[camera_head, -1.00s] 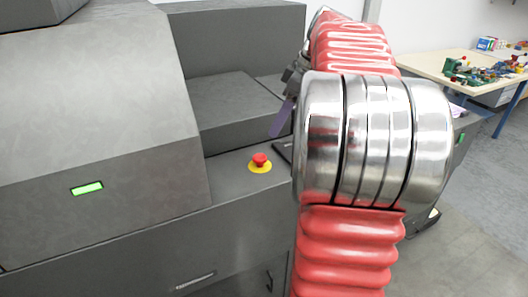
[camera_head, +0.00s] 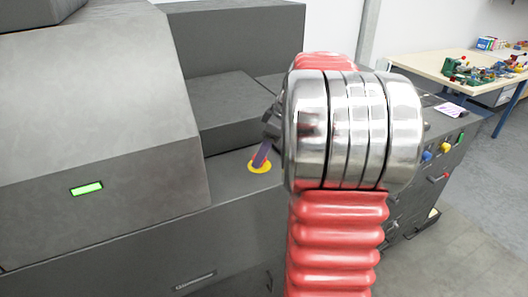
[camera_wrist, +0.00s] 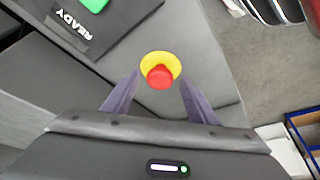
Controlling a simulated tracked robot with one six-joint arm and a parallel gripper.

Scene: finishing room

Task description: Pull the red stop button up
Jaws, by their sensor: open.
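The red stop button (camera_wrist: 160,77) sits on a round yellow base (camera_wrist: 173,62) on the grey machine's flat top. In the wrist view it lies ahead of my gripper (camera_wrist: 158,92), near the middle between the two purple fingers. The fingers are apart, one on each side, and I see no contact with the button. In the head view the yellow base (camera_head: 255,168) shows, but a purple finger (camera_head: 261,153) and the arm cover most of the red button.
The grey machine's tall housing (camera_head: 110,120) with a green light stands to the left. A dark panel marked READY (camera_wrist: 75,22) lies near the button. A table (camera_head: 440,66) with small coloured parts stands at the back right.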

